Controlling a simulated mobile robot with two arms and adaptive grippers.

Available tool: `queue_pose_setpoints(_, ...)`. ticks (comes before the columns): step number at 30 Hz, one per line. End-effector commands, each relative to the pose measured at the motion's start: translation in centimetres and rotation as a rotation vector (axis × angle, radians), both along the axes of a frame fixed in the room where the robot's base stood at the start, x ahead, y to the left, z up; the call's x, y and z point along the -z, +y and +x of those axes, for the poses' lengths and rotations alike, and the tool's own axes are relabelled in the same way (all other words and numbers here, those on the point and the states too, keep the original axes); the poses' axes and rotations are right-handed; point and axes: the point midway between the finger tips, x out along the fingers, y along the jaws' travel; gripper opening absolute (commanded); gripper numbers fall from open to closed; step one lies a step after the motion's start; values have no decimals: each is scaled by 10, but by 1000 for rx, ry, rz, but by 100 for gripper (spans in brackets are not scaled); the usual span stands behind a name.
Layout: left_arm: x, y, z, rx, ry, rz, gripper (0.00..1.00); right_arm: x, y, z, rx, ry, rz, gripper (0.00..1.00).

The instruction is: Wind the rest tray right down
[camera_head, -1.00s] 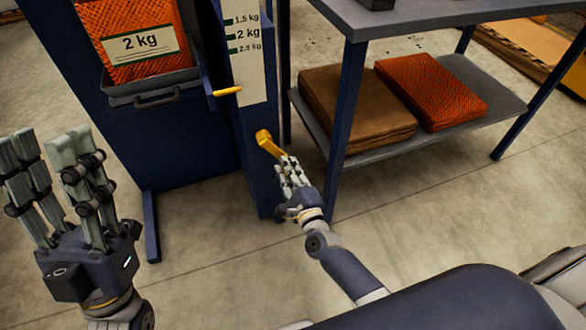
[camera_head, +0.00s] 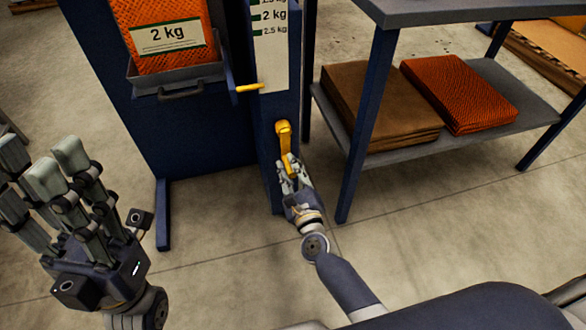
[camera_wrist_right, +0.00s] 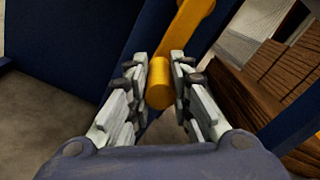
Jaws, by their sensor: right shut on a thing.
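The rest tray (camera_head: 144,82) is a shallow grey tray with a front handle on the dark blue grader, under an orange mesh sack (camera_head: 160,14) labelled 2 kg. A yellow pointer (camera_head: 250,87) sits well below the 2.5 kg mark, near the bottom of the white scale (camera_head: 275,60). The yellow crank (camera_head: 284,137) on the blue post hangs nearly straight down. My right gripper (camera_head: 290,172) is shut on its grip, a yellow cylinder (camera_wrist_right: 159,84) between the fingers in the right wrist view. My left gripper (camera_head: 35,165) is open and empty at the left.
A grey table (camera_head: 440,12) with dark blue legs stands close right of the post. Its lower shelf (camera_head: 500,118) holds a brown stack (camera_head: 380,105) and a folded orange mesh pile (camera_head: 460,92). The floor in front is clear.

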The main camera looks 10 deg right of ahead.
Motion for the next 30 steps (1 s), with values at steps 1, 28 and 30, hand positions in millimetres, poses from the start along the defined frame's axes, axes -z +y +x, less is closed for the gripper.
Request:
queue_pose_setpoints(1, 1, 0, 0, 0, 1, 0, 41, 2, 4, -1, -8, 4, 5, 0)
queue_pose_setpoints(28, 0, 0, 0, -1, 0, 0, 41, 0, 2, 0, -3, 1, 4, 41)
queue_pose_setpoints(30, -1, 1, 0, -2, -2, 0, 41, 0, 1, -2, -3, 1, 4, 41)
